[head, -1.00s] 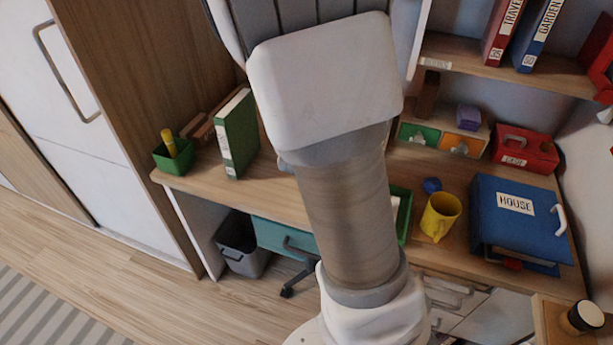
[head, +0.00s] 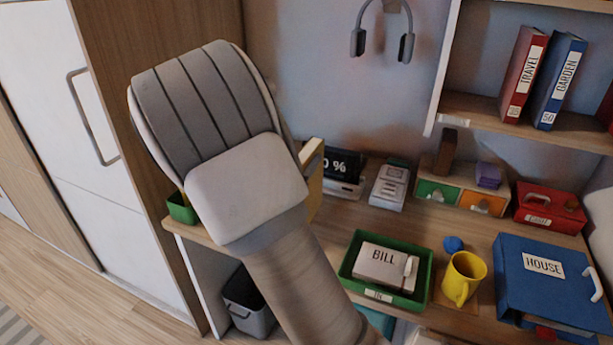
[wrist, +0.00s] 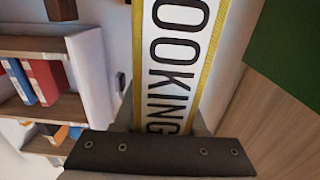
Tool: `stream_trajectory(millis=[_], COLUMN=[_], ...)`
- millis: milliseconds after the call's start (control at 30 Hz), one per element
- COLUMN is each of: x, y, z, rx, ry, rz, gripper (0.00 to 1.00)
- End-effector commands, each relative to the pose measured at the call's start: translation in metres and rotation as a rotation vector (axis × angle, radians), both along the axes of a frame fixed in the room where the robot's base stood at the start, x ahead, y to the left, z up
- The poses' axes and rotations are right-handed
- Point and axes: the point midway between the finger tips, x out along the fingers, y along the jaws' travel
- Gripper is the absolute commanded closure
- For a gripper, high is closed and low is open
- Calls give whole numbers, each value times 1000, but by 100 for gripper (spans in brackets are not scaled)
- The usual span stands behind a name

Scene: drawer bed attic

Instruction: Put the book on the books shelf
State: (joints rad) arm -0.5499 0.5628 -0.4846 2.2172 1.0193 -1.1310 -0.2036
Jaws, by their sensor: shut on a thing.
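In the wrist view my gripper (wrist: 162,126) is shut on a yellow-edged book (wrist: 175,60) with a white spine label reading "OOKING", its first part cut off. In the head view my arm hides the gripper, and part of the yellowish book (head: 315,182) shows just right of my wrist, above the desk's left part. The shelf (head: 530,124) at upper right holds a red "TRAVEL" book (head: 522,75) and a blue "GARDEN" book (head: 558,80). A small label sits on its front edge at the left. The shelf unit also shows at left in the wrist view (wrist: 45,108).
On the desk (head: 340,222) are a green tray (head: 378,295) with a "BILL" box, a yellow mug (head: 464,278), a blue "HOUSE" binder (head: 545,270) and a red cash box (head: 548,208). Headphones (head: 383,30) hang on the wall. A green surface (wrist: 290,50) is close by in the wrist view.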

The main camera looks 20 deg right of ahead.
Motion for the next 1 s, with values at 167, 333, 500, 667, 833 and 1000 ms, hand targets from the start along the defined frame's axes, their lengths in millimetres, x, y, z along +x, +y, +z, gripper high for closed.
stream_trajectory(millis=[167,333,500,667,833,1000], x=[0,0,0,0,0,0], y=[0,-1,-1,-1,0,0], z=[-24,-38,-36,-41,-41,-41], rx=[-4,-2,-1,-1,0,0], ry=[1,-2,-3,-3,0,0], rz=[0,0,0,0,0,0], gripper=[100,100,100,100,33,30])
